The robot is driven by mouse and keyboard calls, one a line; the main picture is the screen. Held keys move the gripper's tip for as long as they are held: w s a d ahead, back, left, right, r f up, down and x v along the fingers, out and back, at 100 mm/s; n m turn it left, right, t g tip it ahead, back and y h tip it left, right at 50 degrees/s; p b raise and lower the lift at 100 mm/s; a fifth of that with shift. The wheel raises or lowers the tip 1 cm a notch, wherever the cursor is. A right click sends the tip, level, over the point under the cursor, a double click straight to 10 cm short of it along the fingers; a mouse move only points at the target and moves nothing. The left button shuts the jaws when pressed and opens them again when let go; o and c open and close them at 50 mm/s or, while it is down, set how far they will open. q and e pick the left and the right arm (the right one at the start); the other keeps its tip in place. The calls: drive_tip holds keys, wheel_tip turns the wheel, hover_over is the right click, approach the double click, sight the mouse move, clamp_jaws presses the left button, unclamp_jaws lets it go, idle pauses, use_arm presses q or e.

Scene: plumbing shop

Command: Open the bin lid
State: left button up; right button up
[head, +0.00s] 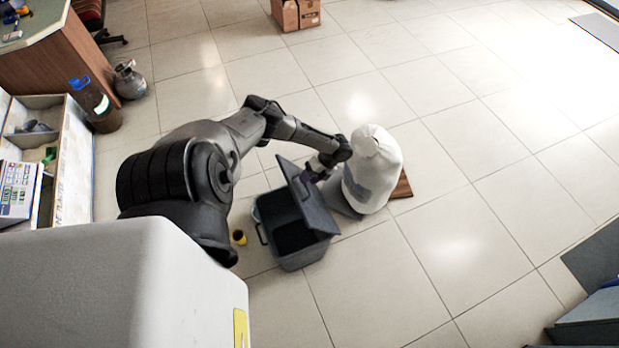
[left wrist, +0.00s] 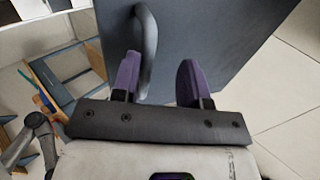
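The dark grey bin (head: 290,262) stands on the tiled floor in the head view. Its lid (head: 312,205) is tilted up along the right side, and the dark inside of the bin shows. My left gripper (head: 318,170) is at the lid's far upper edge, partly hidden by the lid. In the left wrist view the lid (left wrist: 210,35) is a large dark panel with a curved handle (left wrist: 149,45). My left gripper (left wrist: 158,72) has its two purple fingers apart, with the handle between them near the left finger. Contact cannot be told. My right gripper is out of view.
A white sack (head: 374,165) stands close right of the bin, by a brown board (head: 402,187). A small yellow-black object (head: 239,238) lies left of the bin. A cardboard box (head: 296,13) stands at the back.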

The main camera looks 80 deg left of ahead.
use_arm(q)
drive_tip(key=shift+w, duration=0.15)
drive_tip(key=w+a+r+b, duration=0.2)
drive_tip(key=w+b, duration=0.2)
drive_tip(key=w, duration=0.3)
drive_tip(key=w+a+r+b, duration=0.1)
drive_tip(key=w+r+b, duration=0.2)
drive_tip(key=w+b, duration=0.2)
drive_tip(key=shift+w+a, duration=0.4)
drive_tip(key=shift+w, duration=0.75)
drive_tip(key=shift+r, duration=0.15)
idle(0.4)
